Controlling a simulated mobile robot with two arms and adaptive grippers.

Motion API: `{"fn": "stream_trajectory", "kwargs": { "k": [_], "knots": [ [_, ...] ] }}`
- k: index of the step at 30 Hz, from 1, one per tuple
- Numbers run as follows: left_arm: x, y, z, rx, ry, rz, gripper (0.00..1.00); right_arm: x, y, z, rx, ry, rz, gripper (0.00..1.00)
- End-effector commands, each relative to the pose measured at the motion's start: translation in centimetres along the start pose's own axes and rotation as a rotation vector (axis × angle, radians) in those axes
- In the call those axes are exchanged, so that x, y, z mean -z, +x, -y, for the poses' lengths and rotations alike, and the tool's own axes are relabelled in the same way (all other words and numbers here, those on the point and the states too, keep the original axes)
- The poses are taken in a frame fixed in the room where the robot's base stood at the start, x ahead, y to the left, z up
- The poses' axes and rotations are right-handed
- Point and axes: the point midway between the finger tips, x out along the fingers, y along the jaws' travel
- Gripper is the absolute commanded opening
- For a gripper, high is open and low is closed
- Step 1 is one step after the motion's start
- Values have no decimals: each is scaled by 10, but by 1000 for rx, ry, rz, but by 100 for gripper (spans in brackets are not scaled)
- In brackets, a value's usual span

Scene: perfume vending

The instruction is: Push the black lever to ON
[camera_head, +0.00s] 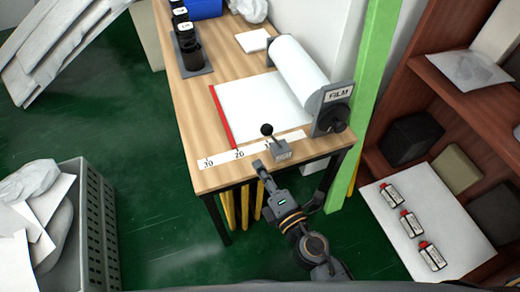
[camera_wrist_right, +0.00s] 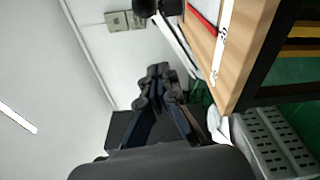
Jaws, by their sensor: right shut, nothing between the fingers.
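The black lever (camera_head: 267,130) has a round knob and stands up from a small grey base (camera_head: 281,150) at the table's front edge. The lettering on the base is too small to read. My right gripper (camera_head: 258,164) is shut and empty, just in front and to the left of the lever base. I cannot tell whether it touches the base. In the right wrist view the shut fingers (camera_wrist_right: 157,75) point up the picture, and a dark round part, probably the lever knob (camera_wrist_right: 146,7), shows at the top edge. My left gripper is not in view.
The wooden table (camera_head: 195,110) carries a film roll (camera_head: 300,73), a white sheet with a red bar (camera_head: 221,116), and a black bottle holder (camera_head: 190,62). A green post (camera_head: 375,70) and a shelf (camera_head: 470,105) stand at right. A grey crate (camera_head: 98,225) is at lower left.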

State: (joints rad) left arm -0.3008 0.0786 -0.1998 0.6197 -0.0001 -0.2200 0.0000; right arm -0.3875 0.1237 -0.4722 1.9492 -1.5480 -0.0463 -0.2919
Motion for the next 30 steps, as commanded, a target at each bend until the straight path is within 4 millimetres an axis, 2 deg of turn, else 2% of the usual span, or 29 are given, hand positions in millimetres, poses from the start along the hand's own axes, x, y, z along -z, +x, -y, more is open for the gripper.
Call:
{"fn": "stream_trajectory", "kwargs": {
  "k": [7,12,15,21,30],
  "knots": [
    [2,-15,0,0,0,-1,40,-1,45,-5,-3,1,2,0],
    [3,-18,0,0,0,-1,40,-1,82,-3,-4,1,1,0],
    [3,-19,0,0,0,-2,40,-3,98,-2,-2,0,1,0],
    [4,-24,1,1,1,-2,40,-30,84,-1,0,-1,1,0],
    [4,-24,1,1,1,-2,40,-38,81,-1,-1,2,0,0]
  ]
}}
